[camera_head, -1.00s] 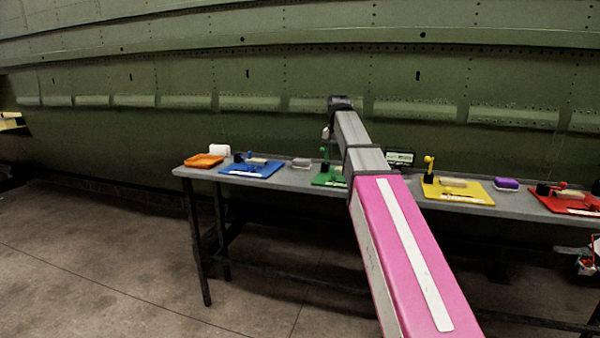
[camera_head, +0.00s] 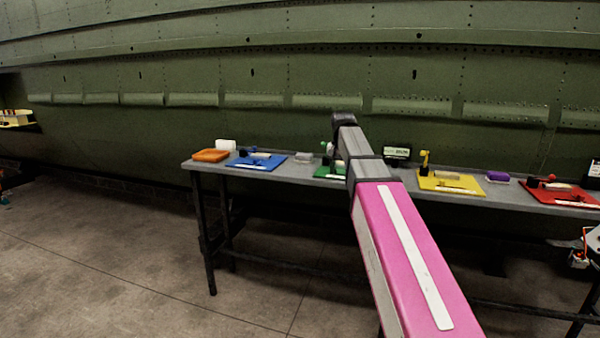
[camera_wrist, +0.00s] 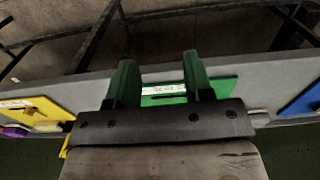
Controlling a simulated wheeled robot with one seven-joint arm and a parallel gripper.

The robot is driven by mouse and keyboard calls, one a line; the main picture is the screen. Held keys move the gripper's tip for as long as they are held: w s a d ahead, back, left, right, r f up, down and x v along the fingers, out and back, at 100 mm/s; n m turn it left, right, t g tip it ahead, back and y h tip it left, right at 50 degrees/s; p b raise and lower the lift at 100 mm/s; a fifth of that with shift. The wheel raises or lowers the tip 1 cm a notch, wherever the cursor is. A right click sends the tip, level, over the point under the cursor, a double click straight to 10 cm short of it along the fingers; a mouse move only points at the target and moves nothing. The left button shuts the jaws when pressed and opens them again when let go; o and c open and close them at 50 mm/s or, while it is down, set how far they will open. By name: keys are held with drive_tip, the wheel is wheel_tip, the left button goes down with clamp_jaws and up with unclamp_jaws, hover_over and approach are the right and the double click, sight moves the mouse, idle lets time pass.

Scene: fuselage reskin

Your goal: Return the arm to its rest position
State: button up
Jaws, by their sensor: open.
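My arm stretches forward over the table in the head view, its far end bent down in front of the green panel wall. My gripper (camera_wrist: 157,78) shows in the wrist view with two green fingers apart and nothing between them. Behind the fingers lies the green mat (camera_wrist: 222,87) with a white label strip. I cannot tell the height of the fingers above it. In the head view the arm covers part of the green mat (camera_head: 324,173), and my fingers are not clearly visible there.
The grey table (camera_head: 300,176) carries an orange tray (camera_head: 210,155), a blue mat (camera_head: 240,161), a yellow mat (camera_head: 430,184), a purple block (camera_head: 497,176) and a red mat (camera_head: 540,192). The green fuselage wall (camera_head: 200,75) stands behind. The floor (camera_head: 100,250) at left is clear.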

drive_tip(key=s+d+f+n, duration=0.1)
drive_tip(key=s+f, duration=0.6)
drive_tip(key=f, duration=0.5)
drive_tip(key=s+d+f+n, duration=0.1)
drive_tip(key=s+d+f, duration=0.1)
drive_tip(key=s+f, duration=0.6)
drive_tip(key=s+d+f+n, duration=0.1)
drive_tip(key=s+f, duration=0.6)
drive_tip(key=f, duration=1)
drive_tip(key=shift+s+d+f, duration=0.15)
drive_tip(key=shift+d+f, duration=0.05)
drive_tip(key=shift+f, duration=0.2)
